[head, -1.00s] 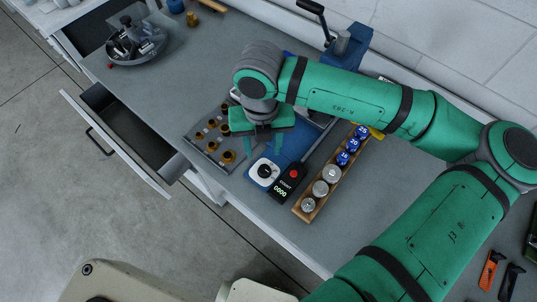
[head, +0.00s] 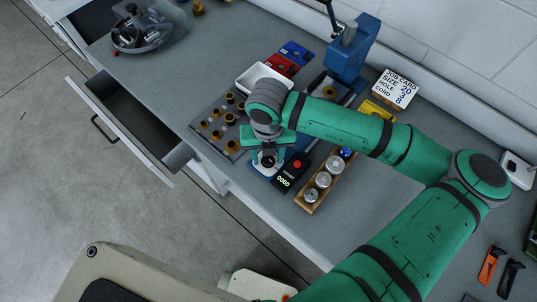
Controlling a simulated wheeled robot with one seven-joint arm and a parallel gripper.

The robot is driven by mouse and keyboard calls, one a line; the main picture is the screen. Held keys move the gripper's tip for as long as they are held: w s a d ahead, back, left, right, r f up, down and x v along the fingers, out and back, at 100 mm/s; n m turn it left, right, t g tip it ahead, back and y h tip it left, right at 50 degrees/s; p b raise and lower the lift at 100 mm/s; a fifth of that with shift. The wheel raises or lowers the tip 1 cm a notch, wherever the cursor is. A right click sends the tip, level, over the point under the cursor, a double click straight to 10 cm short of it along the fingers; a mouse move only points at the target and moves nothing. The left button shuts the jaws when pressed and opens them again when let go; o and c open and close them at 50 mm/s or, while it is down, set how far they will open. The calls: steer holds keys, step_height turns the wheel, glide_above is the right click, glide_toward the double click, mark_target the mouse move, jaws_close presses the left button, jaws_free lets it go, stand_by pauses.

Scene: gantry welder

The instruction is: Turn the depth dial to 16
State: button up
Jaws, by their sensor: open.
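The depth dial (head: 264,170) is a white plate with a dark round knob, at the front of the blue machine base near the bench edge. My gripper (head: 268,155) is over the dial, pointing down, with its jaws open around or just above the knob; I cannot tell whether they touch it. The gripper hides most of the knob, and the dial's markings cannot be read. Just right of the dial is a black counter box (head: 290,171) with a red button and a display that seems to read 0000.
A wooden rack (head: 309,207) of silver and blue cylinders stands right of the counter. A dark tray (head: 212,138) of brass pieces lies to the left. The blue press (head: 352,50) and job card (head: 395,88) are behind. An open drawer (head: 130,135) juts out at left.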

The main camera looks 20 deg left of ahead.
steer(key=shift+c, duration=0.7)
steer(key=c, duration=0.9)
